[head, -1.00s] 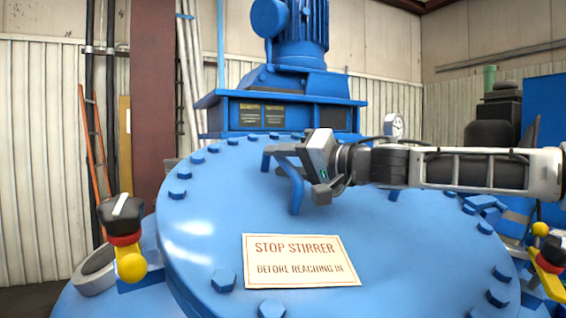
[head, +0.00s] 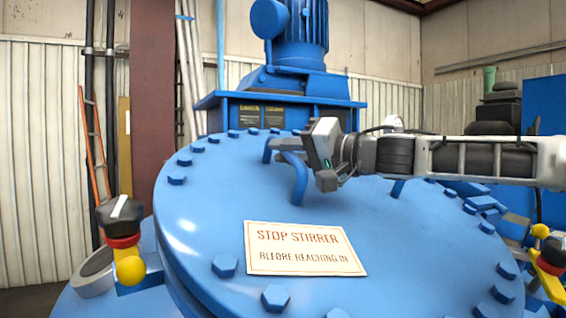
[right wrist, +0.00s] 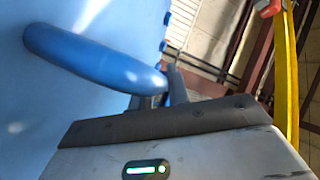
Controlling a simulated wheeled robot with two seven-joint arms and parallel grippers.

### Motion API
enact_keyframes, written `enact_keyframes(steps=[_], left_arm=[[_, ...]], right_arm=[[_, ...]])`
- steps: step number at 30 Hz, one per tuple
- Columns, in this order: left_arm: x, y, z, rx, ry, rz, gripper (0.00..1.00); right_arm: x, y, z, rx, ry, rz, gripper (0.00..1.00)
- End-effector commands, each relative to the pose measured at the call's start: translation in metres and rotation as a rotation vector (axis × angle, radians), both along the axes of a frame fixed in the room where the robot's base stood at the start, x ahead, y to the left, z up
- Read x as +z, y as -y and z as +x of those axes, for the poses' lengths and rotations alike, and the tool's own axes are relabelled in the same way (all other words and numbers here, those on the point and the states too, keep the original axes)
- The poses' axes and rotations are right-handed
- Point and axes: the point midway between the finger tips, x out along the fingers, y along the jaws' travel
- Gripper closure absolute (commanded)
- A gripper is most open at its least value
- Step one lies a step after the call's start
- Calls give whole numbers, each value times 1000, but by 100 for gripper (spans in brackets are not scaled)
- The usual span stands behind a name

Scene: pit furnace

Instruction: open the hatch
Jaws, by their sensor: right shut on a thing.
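The hatch (head: 215,215) is a large round blue lid with bolts around its rim, and it sits tilted in the head view. A blue bar handle (head: 299,183) stands on its upper part. My right gripper (head: 296,158) comes in from the right and is shut on this handle. In the right wrist view the handle (right wrist: 95,60) runs towards the fingers (right wrist: 172,88), and my wrist housing hides part of the grip. A white sign (head: 305,248) reading "Stop stirrer before reaching in" lies on the lid. My left gripper is not in view.
A blue stirrer motor (head: 303,30) on its stand (head: 285,82) rises behind the lid. A yellow and black knob (head: 125,240) is at the left and another yellow fitting (head: 548,262) at the right. A pressure gauge (head: 393,123) is partly hidden behind my arm.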

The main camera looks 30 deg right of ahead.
Motion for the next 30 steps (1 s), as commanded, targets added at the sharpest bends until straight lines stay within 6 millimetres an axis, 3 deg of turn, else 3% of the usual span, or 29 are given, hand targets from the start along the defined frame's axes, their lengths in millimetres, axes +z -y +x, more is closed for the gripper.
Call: enact_keyframes(steps=[1, 8, 18, 24, 30], left_arm=[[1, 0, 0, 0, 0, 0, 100], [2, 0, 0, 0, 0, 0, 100], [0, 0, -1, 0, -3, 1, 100], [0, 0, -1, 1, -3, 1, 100], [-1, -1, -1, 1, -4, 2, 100]], right_arm=[[17, 2, -5, 1, 17, 16, 100], [76, 16, -31, 48, 34, 131, 100], [174, 61, -78, 144, 51, 354, 100], [210, 87, -96, 184, 55, 446, 100], [228, 103, -105, 209, 57, 499, 100]])
